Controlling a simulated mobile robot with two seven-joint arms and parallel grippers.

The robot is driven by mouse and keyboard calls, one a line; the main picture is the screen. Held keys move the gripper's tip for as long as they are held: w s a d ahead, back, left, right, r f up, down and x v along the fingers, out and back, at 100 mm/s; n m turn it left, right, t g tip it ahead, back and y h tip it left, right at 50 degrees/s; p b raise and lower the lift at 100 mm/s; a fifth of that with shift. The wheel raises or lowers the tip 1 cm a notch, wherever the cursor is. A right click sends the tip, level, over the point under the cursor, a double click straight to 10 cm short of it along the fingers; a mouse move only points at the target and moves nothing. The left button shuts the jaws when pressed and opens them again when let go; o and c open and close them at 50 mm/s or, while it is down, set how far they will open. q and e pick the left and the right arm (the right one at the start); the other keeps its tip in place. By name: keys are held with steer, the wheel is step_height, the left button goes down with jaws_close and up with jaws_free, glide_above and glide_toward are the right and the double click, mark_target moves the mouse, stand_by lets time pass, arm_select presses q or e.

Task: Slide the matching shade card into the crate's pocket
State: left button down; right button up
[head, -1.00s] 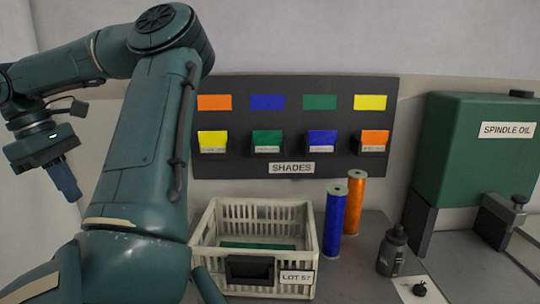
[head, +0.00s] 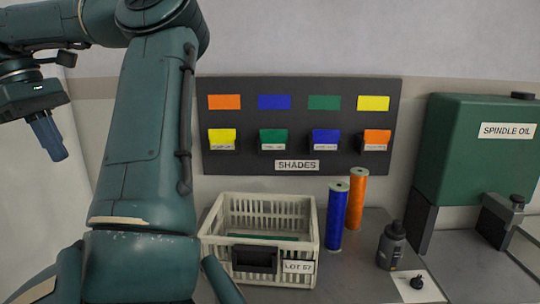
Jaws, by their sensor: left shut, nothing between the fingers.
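The cream slatted crate (head: 212,238) stands on the grey table, with a black pocket (head: 254,259) on its front and a "LOT 57" label beside it. Something green (head: 262,237) shows low inside the crate. Shade cards stand in holders on the dark SHADES board: a yellow card (head: 222,135), a green card (head: 273,135), a blue card (head: 326,138) and an orange card (head: 377,136). My left gripper (head: 58,157) is shut and empty at the far left, away from the board and crate. My right gripper is not in view.
A blue spool (head: 337,217) and an orange spool (head: 356,198) stand right of the crate. A dark bottle (head: 392,246) stands further right, near a white sheet (head: 421,286). A green spindle oil tank (head: 470,150) is at the right. My left arm covers the crate's left surroundings.

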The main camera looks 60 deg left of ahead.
arm_select(q)
steer(key=shift+s+d+r+p, duration=0.2)
steer(key=shift+d+r, duration=0.25)
steer(key=shift+d, duration=0.3)
steer(key=shift+s+d+r+p, duration=0.2)
steer(key=shift+d+r, duration=0.25)
steer(key=shift+d, duration=0.3)
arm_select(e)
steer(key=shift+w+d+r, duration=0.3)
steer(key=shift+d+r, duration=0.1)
arm_select(q)
steer(key=shift+d, duration=0.1)
